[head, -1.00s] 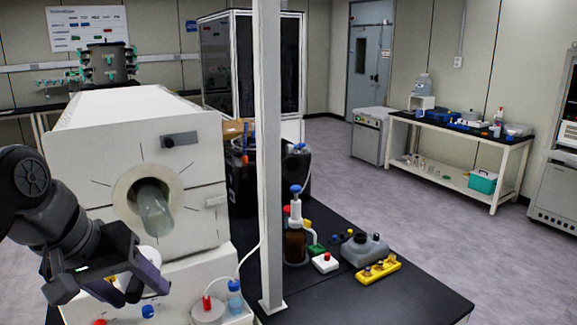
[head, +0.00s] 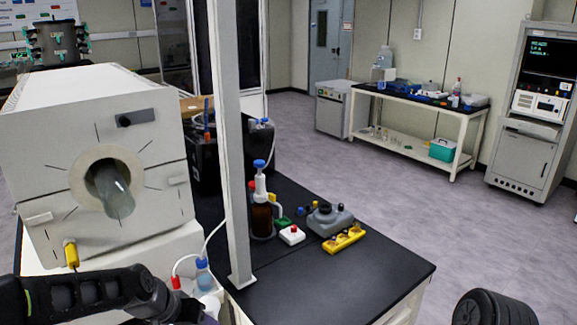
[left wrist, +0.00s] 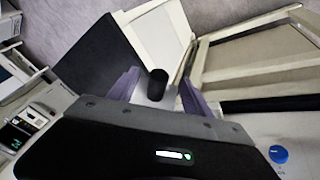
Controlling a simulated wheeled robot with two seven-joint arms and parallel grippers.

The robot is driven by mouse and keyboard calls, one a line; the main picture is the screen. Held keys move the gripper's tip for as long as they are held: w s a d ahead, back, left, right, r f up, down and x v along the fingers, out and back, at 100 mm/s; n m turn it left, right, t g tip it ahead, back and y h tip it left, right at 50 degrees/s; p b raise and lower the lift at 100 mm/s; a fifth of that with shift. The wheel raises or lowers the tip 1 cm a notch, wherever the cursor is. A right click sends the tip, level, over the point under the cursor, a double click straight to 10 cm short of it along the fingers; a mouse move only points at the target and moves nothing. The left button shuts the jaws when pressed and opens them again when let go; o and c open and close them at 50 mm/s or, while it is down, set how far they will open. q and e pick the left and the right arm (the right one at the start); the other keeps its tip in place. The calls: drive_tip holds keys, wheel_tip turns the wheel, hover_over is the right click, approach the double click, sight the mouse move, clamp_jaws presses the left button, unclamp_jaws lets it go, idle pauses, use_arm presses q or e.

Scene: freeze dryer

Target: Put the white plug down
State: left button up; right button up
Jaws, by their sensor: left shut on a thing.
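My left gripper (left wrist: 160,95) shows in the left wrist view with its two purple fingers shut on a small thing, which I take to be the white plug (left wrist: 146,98). A pale part shows between the fingers, with a dark cylindrical piece (left wrist: 157,82) at its end. In the head view my left arm reaches in low from the left; the gripper is mostly cut off by the bottom edge, so the plug cannot be made out there. The right gripper is not in view.
The white freeze dryer (head: 60,130) stands at left with a glass vessel (head: 112,190) in its round port and a yellow fitting (head: 72,254) below. A grey post (head: 232,170), brown bottle (head: 262,218) and yellow block (head: 344,238) stand on the black bench, clear at its front (head: 330,285).

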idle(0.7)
use_arm(q)
drive_tip(key=s+f, duration=0.3)
drive_tip(key=f, duration=1)
drive_tip(key=shift+s+f, duration=0.15)
drive_tip(key=shift+s, duration=0.1)
